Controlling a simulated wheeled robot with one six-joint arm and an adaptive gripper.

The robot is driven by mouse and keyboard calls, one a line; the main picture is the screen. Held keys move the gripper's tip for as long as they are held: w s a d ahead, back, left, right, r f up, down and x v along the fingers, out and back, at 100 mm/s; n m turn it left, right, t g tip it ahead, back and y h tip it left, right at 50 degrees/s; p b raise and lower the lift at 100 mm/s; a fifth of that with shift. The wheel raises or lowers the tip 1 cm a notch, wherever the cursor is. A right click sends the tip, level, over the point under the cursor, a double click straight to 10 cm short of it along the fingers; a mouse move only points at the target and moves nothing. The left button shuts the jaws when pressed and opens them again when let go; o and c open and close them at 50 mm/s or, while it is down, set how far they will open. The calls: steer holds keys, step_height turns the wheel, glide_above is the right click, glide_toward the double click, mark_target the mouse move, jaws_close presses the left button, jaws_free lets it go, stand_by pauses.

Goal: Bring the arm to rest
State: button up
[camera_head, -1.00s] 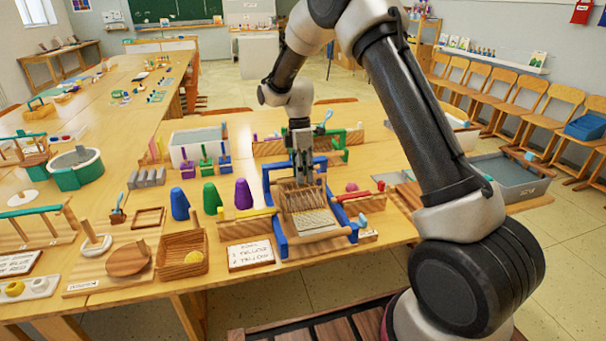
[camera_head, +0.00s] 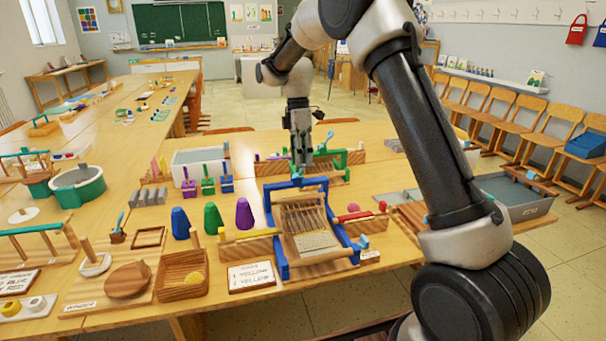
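My arm arches from the lower right, up past the top edge and back down to the gripper. The loom carries pale warp threads, with a woven strip near its front.
Blue (camera_head: 180,223), green (camera_head: 213,218) and purple (camera_head: 244,213) cones stand left of the loom. A wooden basket (camera_head: 160,290) holds a yellow ball, beside a lettered card (camera_head: 251,290). A green frame (camera_head: 345,160) stands behind. Chairs line the right wall; the floor between is clear.

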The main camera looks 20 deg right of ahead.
steer(key=shift+r, duration=0.4)
steer(key=s+d+r+m+t, duration=0.2)
steer(key=s+d+m, duration=0.3)
steer(key=s, duration=0.7)
steer(key=s+d+r+m+t, duration=0.2)
steer(key=s+d+r+m, duration=0.2)
steer(key=s+m, duration=0.3)
steer(key=s+d+r+m+t, duration=0.3)
steer(key=s+d+r+m, duration=0.2)
steer(key=s, duration=1.2)
steer(key=shift+d+r+m, duration=0.15)
steer(key=shift+d+m, duration=0.2)
steer(key=shift+m, duration=0.15)
